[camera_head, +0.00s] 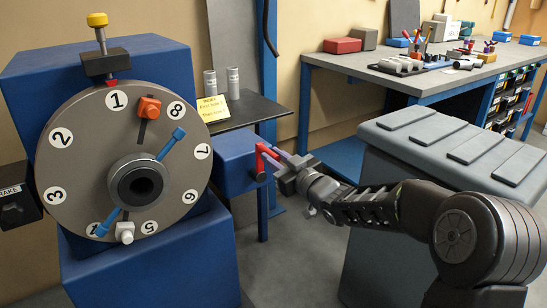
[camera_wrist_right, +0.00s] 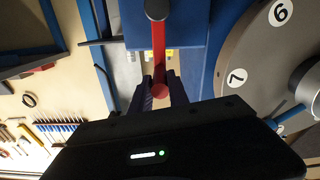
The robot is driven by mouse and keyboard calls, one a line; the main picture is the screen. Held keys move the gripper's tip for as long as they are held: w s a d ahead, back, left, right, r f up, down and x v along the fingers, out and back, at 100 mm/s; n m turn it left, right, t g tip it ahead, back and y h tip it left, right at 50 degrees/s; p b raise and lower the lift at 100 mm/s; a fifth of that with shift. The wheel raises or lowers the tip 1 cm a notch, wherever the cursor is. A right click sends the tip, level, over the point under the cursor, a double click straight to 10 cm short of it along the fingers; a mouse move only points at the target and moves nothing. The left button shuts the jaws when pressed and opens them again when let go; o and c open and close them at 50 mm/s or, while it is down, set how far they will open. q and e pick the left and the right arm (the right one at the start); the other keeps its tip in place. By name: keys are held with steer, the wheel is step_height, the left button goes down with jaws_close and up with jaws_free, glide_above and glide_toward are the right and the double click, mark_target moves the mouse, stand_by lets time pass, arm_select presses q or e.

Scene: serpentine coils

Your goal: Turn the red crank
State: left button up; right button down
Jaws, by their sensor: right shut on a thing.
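The red crank (camera_head: 262,161) sticks out from the blue box on the right side of the machine. My right gripper (camera_head: 275,158) comes in from the right and is shut on the crank. In the right wrist view, the crank (camera_wrist_right: 158,45) is a red bar running down from a round grey hub, and my right gripper's fingers (camera_wrist_right: 159,92) sit on either side of its lower end. The grey numbered dial (camera_head: 95,170) faces forward to the left of the crank. My left gripper is not in view.
A grey ribbed case (camera_head: 440,215) stands behind and below my right arm. A small dark table (camera_head: 255,108) with two cylinders (camera_head: 233,82) and a yellow note (camera_head: 212,108) is behind the crank. A workbench (camera_head: 350,62) with tools stands at the back right.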

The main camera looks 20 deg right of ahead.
steer(key=w+d+f+m+p, duration=0.2)
steer(key=d+f+m+p, duration=0.6)
steer(key=m, duration=0.8)
steer(key=shift+w+d+f, duration=0.2)
steer(key=shift+d+f, duration=0.55)
steer(key=shift+f, duration=0.2)
steer(key=c, duration=1.3)
jaws_free()
